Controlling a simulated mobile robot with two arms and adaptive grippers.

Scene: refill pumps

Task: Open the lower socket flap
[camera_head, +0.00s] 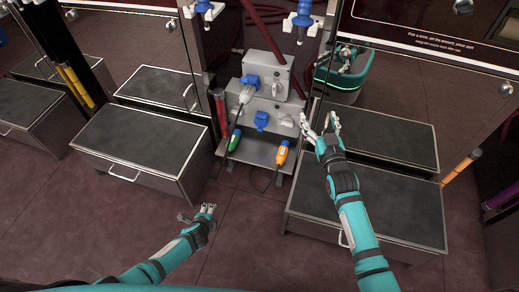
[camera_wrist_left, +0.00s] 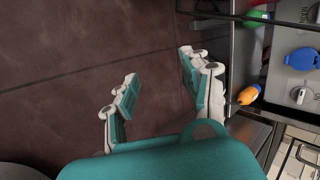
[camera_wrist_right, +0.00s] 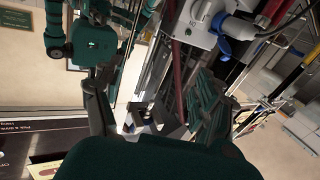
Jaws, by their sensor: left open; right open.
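The lower socket box (camera_head: 278,117) is grey, in the middle of the head view, with a blue flap (camera_head: 262,120) on its front that looks shut. The blue flap also shows at the right of the left wrist view (camera_wrist_left: 302,59). My right gripper (camera_head: 326,122) is open and empty, just right of the lower box and apart from the flap; it also shows in the right wrist view (camera_wrist_right: 150,118). My left gripper (camera_head: 208,208) is open and empty, low over the floor, in front and left of the box; its spread fingers show in the left wrist view (camera_wrist_left: 160,75).
The upper socket box (camera_head: 266,73) holds a blue-and-white plug (camera_head: 248,88). A green connector (camera_head: 234,140) and an orange connector (camera_head: 282,153) hang below on cables. Low dark-topped steps stand left (camera_head: 143,140) and right (camera_head: 380,190). The floor (camera_head: 240,230) between them is clear.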

